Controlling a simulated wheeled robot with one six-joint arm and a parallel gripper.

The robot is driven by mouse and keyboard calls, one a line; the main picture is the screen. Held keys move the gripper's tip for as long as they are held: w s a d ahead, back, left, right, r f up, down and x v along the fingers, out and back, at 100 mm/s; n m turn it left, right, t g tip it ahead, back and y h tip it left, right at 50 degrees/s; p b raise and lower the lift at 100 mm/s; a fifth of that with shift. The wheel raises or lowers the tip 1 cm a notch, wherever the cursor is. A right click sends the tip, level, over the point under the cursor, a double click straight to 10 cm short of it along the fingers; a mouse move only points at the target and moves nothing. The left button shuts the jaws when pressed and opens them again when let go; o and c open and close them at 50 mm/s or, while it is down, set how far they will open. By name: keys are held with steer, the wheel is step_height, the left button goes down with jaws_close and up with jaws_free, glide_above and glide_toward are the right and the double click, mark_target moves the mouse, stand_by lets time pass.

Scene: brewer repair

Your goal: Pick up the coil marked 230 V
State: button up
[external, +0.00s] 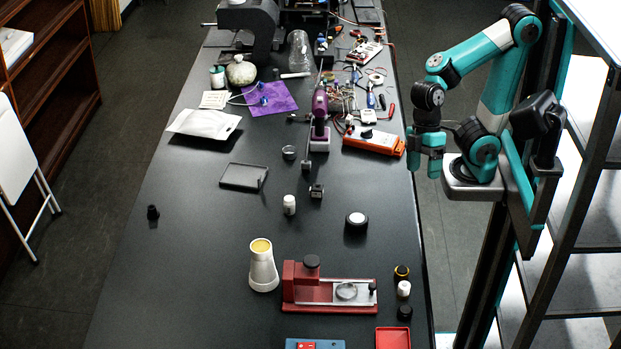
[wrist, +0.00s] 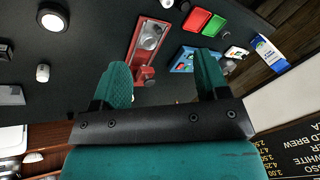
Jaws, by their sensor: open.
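No marking reading 230 V can be made out in either view, so I cannot tell which thing is the coil. A blue board with red parts (external: 315,345) is cut off at the bottom edge of the external view. It also shows in the wrist view (wrist: 184,62), partly hidden by a finger. My gripper (external: 432,168) hangs beyond the right edge of the bench, with its fingers pointing down. In the wrist view its two teal fingers (wrist: 163,75) are spread apart with nothing held between them.
A red device with a clear lens (external: 330,290) stands near a white cone-shaped cup (external: 263,267). A red tray (external: 393,339) and a green tray (wrist: 213,25) lie nearby. Several small round parts (external: 404,289) line the right edge. Tools clutter the far end; the left middle is mostly clear.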

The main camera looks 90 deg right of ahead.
steer(key=w+d+f+m+h+b, duration=0.1)
steer(key=w+d+m, duration=0.25)
steer(key=w, duration=0.25)
steer(key=w+d+f+m+b, duration=0.1)
steer(key=w+d+f+m, duration=0.1)
steer(key=w+m, duration=0.35)
steer(key=m+h+b, duration=0.3)
steer(key=m, duration=1.4)
glide_above(317, 188)
step_height(317, 188, down, 10)
steer(key=f+p, duration=0.1)
steer(key=f, duration=0.4)
steer(key=f+p, duration=0.1)
steer(key=f, duration=0.3)
steer(key=shift+s+a+f+p, duration=0.15)
steer(key=shift+s+f+p, duration=0.05)
steer(key=shift+f+p, duration=0.2)
steer(key=shift+w+a+f+p, duration=0.1)
steer(key=shift+f+p, duration=0.55)
steer(key=shift+f, duration=0.9)
steer(key=shift+w+a+f+p, duration=0.1)
steer(key=shift+f+p, duration=0.5)
steer(key=shift+f, duration=0.95)
steer(key=c, duration=1.1)
